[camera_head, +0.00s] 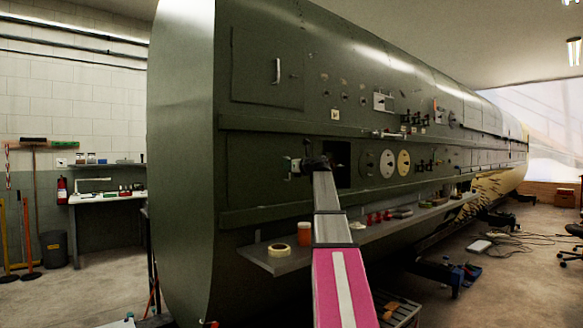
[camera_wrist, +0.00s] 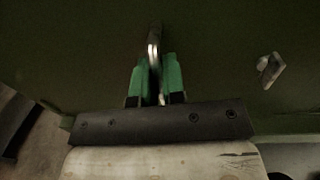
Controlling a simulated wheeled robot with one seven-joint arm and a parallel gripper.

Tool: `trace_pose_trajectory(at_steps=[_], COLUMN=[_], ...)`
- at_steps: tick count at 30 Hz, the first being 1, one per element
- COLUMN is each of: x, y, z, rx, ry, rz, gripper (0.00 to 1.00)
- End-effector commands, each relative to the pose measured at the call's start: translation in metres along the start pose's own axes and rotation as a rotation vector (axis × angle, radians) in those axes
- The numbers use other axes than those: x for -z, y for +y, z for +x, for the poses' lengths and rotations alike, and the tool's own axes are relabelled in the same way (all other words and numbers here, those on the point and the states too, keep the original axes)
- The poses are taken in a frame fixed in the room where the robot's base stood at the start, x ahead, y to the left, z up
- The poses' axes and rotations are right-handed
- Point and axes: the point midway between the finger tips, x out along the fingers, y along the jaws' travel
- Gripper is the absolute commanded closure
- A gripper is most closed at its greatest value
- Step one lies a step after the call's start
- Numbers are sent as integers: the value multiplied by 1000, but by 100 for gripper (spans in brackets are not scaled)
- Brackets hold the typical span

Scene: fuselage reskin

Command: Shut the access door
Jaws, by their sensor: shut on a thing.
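A green access door panel (camera_head: 262,172) lies in the lower row of the fuselage side in the head view. My gripper (camera_head: 317,163) is at its right part, with my arm reaching in from below. In the wrist view my green fingertips (camera_wrist: 156,82) are closed around a metal handle (camera_wrist: 154,48) on a dark green surface. A dark rectangular opening (camera_head: 343,165) shows just right of my gripper. My gripper and arm hide part of the door's right edge, so how far it stands open is hard to tell.
An upper panel (camera_head: 265,65) with its own handle appears flush. A small metal latch (camera_wrist: 268,70) is right of the fingers. Below, a narrow shelf (camera_head: 283,263) carries a tape roll (camera_head: 279,250), an orange cup (camera_head: 305,234) and red items. Floor to the right holds cables and tools.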

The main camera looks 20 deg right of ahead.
Motion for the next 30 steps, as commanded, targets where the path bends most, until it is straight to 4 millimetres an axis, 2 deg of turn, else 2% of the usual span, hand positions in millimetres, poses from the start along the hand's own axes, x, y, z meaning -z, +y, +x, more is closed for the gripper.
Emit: trace_pose_trajectory(at_steps=[5, 6, 7, 15, 19, 23, 30], x=[-2, -2, -2, -1, 0, 0, 0], y=[-2, -2, -2, -1, -1, 0, 0], z=[3, 3, 3, 2, -6, -25, -71], rx=[3, 3, 3, 2, 2, 2, 4], ry=[-4, -4, -3, -2, -2, -2, -3], rz=[1, 1, 1, 1, 1, 1, 1], gripper=[100, 77, 67, 67, 67, 67, 67])
